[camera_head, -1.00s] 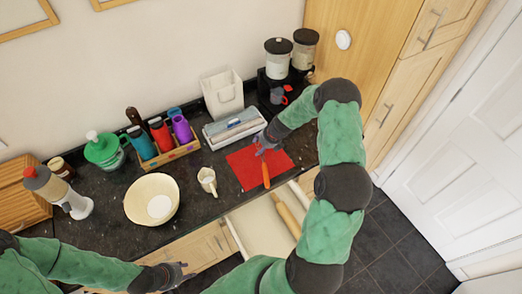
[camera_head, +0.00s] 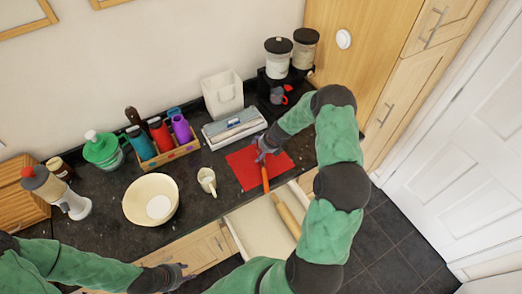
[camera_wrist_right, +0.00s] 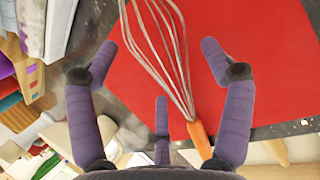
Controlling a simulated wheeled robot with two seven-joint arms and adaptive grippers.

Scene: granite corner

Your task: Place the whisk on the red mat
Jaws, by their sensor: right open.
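The whisk has an orange handle (camera_head: 265,180) and wire loops, which show in the right wrist view (camera_wrist_right: 168,55). The loops are over the red mat (camera_head: 243,167), and the handle crosses its front edge. I cannot tell whether every part touches the mat. The mat also fills much of the right wrist view (camera_wrist_right: 250,60). My right gripper (camera_head: 263,150) is open just above the whisk, its fingers on both sides of the wires without closing on them (camera_wrist_right: 160,72). My left gripper (camera_head: 181,277) is empty near the counter's front, far from the whisk; its jaw state is unclear.
An open drawer (camera_head: 250,228) with a rolling pin (camera_head: 287,216) is below the mat. A white cup (camera_head: 207,181), a cream bowl (camera_head: 150,200) and a bottle crate (camera_head: 170,157) stand left of it. A box of wrap (camera_head: 234,127) and a dispenser (camera_head: 277,62) are behind.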

